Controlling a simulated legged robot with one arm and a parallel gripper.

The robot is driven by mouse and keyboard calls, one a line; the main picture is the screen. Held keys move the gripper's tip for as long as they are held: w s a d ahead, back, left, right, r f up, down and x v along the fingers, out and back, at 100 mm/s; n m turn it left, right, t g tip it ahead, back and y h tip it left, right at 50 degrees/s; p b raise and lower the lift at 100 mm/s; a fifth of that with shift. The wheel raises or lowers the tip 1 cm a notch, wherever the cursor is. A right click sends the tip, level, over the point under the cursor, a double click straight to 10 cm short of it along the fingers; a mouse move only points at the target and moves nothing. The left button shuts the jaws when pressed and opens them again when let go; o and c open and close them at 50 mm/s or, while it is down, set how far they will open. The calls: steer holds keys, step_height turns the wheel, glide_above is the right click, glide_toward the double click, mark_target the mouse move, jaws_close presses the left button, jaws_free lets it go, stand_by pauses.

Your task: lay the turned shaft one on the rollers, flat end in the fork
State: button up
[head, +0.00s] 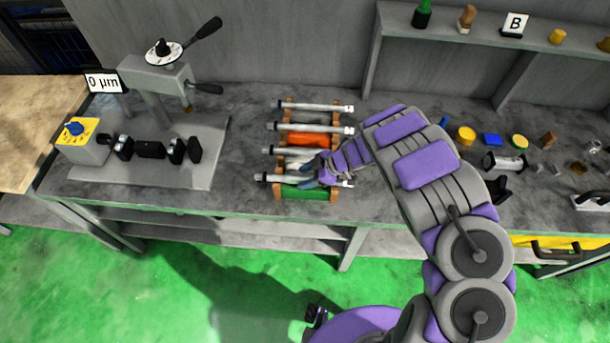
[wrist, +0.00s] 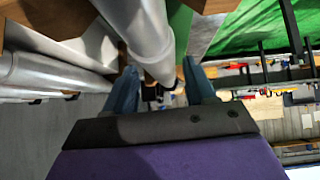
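Several turned shafts lie across a wooden rack (head: 283,193) in the head view, one above another; the nearest shaft (head: 268,178) is partly hidden by my gripper. I cannot tell which is shaft one. My gripper (head: 312,174) is over the rack's near part. In the wrist view its two blue fingers (wrist: 160,75) stand apart, with a grey shaft (wrist: 145,35) running between them and gaps showing beside it. The black rollers (head: 150,150) of the grinder fixture stand on a grey plate at the left, with nothing lying on them. The fork (head: 106,142) seems to be by the blue-knobbed block, too small to make out.
A gauge post (head: 155,78) with black levers rises behind the rollers, beside a "0 µm" display (head: 103,82). The bench between plate and rack is clear. Small parts (head: 492,140) lie at the right, under a shelf (head: 545,45).

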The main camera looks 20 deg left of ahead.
steer(key=shift+o, duration=0.3)
steer(key=shift+d+r, duration=0.15)
steer(key=shift+d, duration=0.7)
steer(key=v, duration=0.4)
steer(key=shift+w+a+r+p, duration=0.15)
steer(key=shift+a+r+p, duration=0.15)
steer(key=p+v, duration=0.1)
steer(key=v, duration=1.2)
steer(key=shift+d+f, duration=0.25)
